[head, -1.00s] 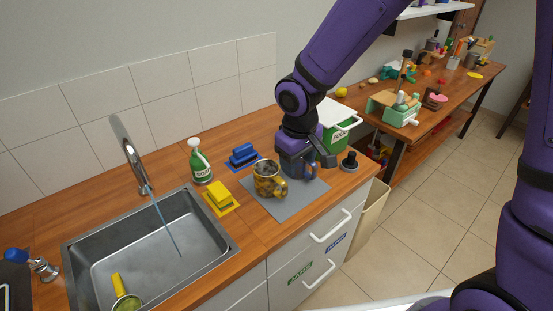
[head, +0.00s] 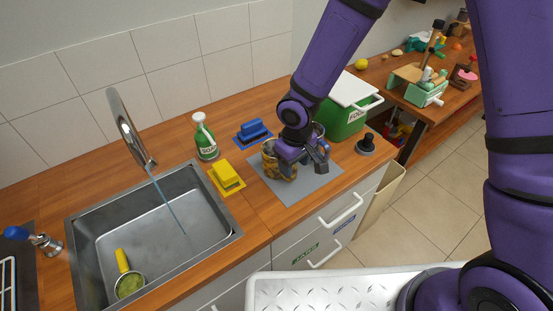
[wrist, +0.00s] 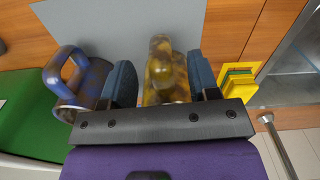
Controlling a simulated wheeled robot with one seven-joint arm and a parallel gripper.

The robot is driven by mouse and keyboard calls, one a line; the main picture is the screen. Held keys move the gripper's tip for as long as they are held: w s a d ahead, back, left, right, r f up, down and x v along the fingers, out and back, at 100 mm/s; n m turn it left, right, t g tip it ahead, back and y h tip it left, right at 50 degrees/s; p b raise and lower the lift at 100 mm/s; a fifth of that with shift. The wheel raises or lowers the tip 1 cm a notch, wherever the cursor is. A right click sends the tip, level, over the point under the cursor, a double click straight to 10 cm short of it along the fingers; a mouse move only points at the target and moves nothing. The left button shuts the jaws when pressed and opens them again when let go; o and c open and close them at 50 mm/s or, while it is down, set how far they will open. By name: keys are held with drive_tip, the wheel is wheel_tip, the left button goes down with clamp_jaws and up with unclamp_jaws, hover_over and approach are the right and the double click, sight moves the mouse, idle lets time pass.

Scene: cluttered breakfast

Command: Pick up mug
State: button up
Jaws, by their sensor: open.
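A mottled yellow-brown mug (head: 278,166) stands on a grey mat (head: 318,179). A blue mug (head: 319,130) is close to it, partly hidden behind my gripper in the head view. My gripper (head: 304,162) is low over the mat, right beside the yellow-brown mug. In the wrist view my open gripper (wrist: 162,78) has the yellow-brown mug (wrist: 165,72) between its two fingers, with no clear grip on it. The blue mug (wrist: 88,82) lies outside the left finger there, with its handle (wrist: 54,74) facing left.
A yellow sponge (head: 226,174), a blue block (head: 251,130) and a green soap bottle (head: 205,140) stand left of the mat. A sink (head: 150,225) with running water is further left. A green food bin (head: 346,119) and a dark knobbed object (head: 366,144) are at right.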

drive_tip(key=shift+f, duration=2.2)
drive_tip(key=c, duration=1)
clamp_jaws()
drive_tip(key=shift+r, duration=0.15)
